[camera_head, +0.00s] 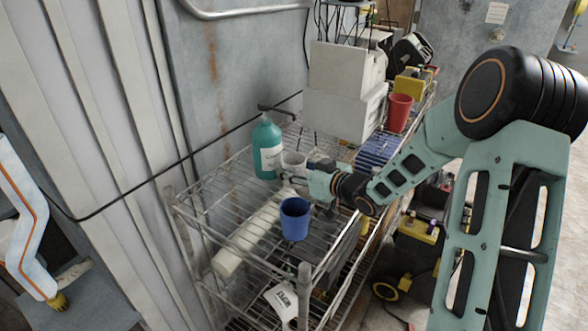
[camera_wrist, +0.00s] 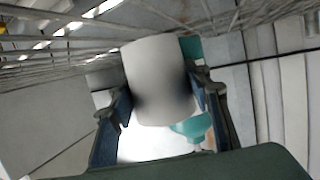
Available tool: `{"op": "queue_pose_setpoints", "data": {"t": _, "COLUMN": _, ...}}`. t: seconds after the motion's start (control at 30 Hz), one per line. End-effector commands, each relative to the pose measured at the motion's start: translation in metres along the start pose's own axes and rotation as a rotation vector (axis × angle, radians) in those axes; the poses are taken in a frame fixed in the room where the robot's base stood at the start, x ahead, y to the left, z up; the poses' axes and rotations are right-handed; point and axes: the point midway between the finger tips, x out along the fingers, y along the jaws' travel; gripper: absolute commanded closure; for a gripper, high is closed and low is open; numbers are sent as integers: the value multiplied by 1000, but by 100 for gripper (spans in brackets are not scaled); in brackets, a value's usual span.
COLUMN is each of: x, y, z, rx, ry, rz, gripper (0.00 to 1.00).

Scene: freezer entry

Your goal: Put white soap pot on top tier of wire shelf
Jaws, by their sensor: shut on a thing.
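The white soap pot (camera_wrist: 157,80) fills the middle of the wrist view, between the two fingers of my gripper (camera_wrist: 172,108). In the head view the pot (camera_head: 293,160) shows at the tip of my gripper (camera_head: 298,175), which is shut on it. The wire shelf (camera_head: 187,212) stands against the grey wall. The pot is over its top tier, beside the teal pump bottle (camera_head: 267,150). I cannot tell whether the pot's base touches the wires. The fingers partly hide the pot in the head view.
A blue cup (camera_head: 294,219) is just in front of my gripper. White boxes (camera_head: 340,105), a red cup (camera_head: 399,112) and blue items (camera_head: 377,152) crowd the shelf's far part. A long white roll (camera_head: 250,238) lies below. The top tier's near left is bare wire.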

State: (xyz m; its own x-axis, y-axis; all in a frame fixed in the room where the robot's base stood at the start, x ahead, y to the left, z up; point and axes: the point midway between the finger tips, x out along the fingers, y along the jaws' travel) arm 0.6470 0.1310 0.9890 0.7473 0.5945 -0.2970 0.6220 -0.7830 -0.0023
Motion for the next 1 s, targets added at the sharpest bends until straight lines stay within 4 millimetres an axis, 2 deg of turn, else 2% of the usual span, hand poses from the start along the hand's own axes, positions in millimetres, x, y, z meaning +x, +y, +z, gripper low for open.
{"op": "queue_pose_setpoints", "data": {"t": 0.33, "x": 1, "y": 0, "z": 4, "rx": -2, "ry": 1, "rz": 0, "gripper": 79}}
{"op": "queue_pose_setpoints", "data": {"t": 0.37, "x": 1, "y": 0, "z": 3, "rx": -2, "ry": 1, "rz": 0, "gripper": 53}}
{"op": "queue_pose_setpoints", "data": {"t": 0.5, "x": 1, "y": 0, "z": 2, "rx": -2, "ry": 1, "rz": 0, "gripper": 38}}
{"op": "queue_pose_setpoints", "data": {"t": 0.87, "x": -1, "y": 0, "z": -2, "rx": -2, "ry": 1, "rz": 0, "gripper": 38}}
{"op": "queue_pose_setpoints", "data": {"t": 1.0, "x": -20, "y": 2, "z": -1, "rx": -3, "ry": -1, "rz": 3, "gripper": 38}}
